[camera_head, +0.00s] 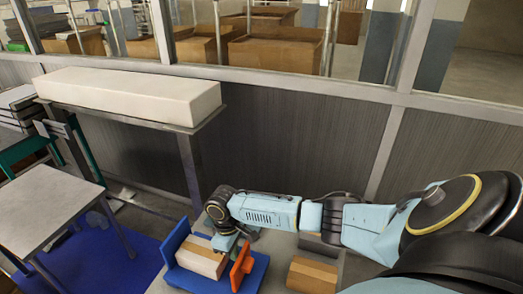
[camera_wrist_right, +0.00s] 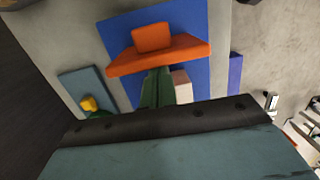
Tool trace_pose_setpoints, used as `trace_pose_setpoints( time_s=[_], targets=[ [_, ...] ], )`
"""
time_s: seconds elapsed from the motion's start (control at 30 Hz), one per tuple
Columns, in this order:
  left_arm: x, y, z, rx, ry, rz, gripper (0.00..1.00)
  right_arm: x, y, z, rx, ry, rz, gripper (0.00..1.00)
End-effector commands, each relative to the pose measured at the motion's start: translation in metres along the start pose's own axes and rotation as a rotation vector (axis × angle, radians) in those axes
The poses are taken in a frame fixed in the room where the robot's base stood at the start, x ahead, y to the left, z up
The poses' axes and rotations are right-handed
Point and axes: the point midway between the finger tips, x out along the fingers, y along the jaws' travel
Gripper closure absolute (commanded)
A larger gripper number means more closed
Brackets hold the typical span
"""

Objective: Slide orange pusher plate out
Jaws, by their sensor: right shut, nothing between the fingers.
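The orange pusher plate (camera_head: 242,266) stands upright at the right side of a blue fixture (camera_head: 175,242), beside a light brown box (camera_head: 203,258). The plate also shows in the right wrist view (camera_wrist_right: 155,56), with a raised orange block on it and the blue base (camera_wrist_right: 187,18) behind. My right gripper (camera_head: 228,245) is shut and empty over the fixture, between the box and the plate. In the right wrist view its dark green fingers (camera_wrist_right: 157,88) are close to the plate's edge; whether they touch it I cannot tell. My left gripper is out of view.
Another brown box (camera_head: 312,274) lies right of the fixture on the grey surface. A long white block (camera_head: 130,93) rests on a shelf behind. A small white table (camera_head: 45,205) stands at the left. A grey-blue piece with a yellow part (camera_wrist_right: 88,103) shows in the wrist view.

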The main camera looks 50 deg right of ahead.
Motion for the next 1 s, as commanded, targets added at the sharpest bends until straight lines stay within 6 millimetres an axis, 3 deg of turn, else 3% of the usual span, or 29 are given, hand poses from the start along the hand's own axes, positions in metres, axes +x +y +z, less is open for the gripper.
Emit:
trace_pose_setpoints(
  time_s=[1.0],
  targets=[
    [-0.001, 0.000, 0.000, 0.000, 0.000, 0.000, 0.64, 0.005, 0.001, 0.041, 0.001, -0.002, 0.000, 1.00]
  ],
)
